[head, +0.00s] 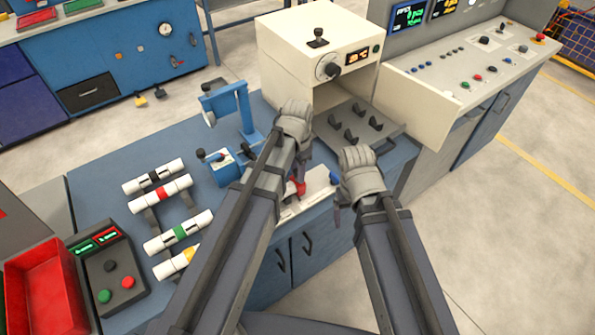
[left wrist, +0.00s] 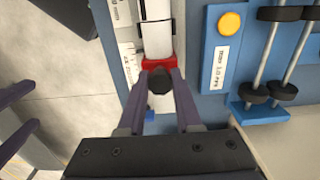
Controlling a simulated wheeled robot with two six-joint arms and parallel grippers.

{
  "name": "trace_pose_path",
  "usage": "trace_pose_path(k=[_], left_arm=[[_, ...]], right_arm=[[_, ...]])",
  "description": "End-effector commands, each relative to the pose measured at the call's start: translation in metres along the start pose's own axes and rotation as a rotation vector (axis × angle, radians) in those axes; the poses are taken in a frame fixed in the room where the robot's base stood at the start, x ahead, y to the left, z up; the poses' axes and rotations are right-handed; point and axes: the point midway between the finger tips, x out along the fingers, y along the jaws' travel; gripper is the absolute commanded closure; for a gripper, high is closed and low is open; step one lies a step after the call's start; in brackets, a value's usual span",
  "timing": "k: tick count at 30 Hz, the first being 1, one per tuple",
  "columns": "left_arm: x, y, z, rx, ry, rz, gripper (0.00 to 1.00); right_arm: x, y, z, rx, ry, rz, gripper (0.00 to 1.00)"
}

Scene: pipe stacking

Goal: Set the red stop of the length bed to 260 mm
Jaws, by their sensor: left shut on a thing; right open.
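The red stop (left wrist: 158,63) with its black knob (left wrist: 160,82) sits on the length bed (left wrist: 128,55) beside a strip of scale marks. The scale figures are too small to read. My left gripper (left wrist: 158,92) is shut on the black knob. In the head view the red stop (head: 298,188) shows partly behind my left arm, and the white front of the length bed (head: 318,186) shows to its right. A white cylindrical piece (left wrist: 156,35) lies in line with the stop, beyond it. My right gripper (head: 338,212) is open and empty, right of the bed over the table's front edge.
Several white pipes with coloured bands (head: 160,190) lie on racks at the left. A control box (head: 110,270) and a red bin (head: 45,290) stand at the near left. A blue clamp stand (head: 245,120), a cream oven (head: 318,45) and a grey peg tray (head: 365,125) stand behind.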

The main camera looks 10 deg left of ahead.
Motion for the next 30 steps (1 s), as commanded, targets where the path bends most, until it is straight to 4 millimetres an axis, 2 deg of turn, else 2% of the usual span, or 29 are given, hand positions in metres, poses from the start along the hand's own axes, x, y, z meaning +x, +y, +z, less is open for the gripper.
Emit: trace_pose_path(k=[4,7,16,25,26,30], left_arm=[[0.000,0.000,-0.003,0.001,0.000,0.000,1.00],[0.000,-0.001,-0.015,0.002,0.000,0.000,1.00],[0.000,-0.002,-0.078,0.003,0.001,0.000,1.00],[0.000,0.000,-0.082,0.001,0.006,-0.001,1.00],[0.000,0.000,-0.082,0.001,0.006,-0.001,0.66],[0.000,0.000,-0.081,0.001,0.004,-0.001,0.50]], right_arm=[[0.000,0.000,0.000,0.000,0.000,0.000,0.16],[0.000,0.000,0.000,0.000,0.000,0.000,0.16],[0.000,0.000,0.000,0.000,0.000,0.000,0.16],[0.000,0.000,0.000,0.000,0.000,0.000,0.16],[0.000,0.000,0.000,0.000,0.000,0.000,0.16],[0.000,0.000,0.000,0.000,0.000,0.000,0.16]])
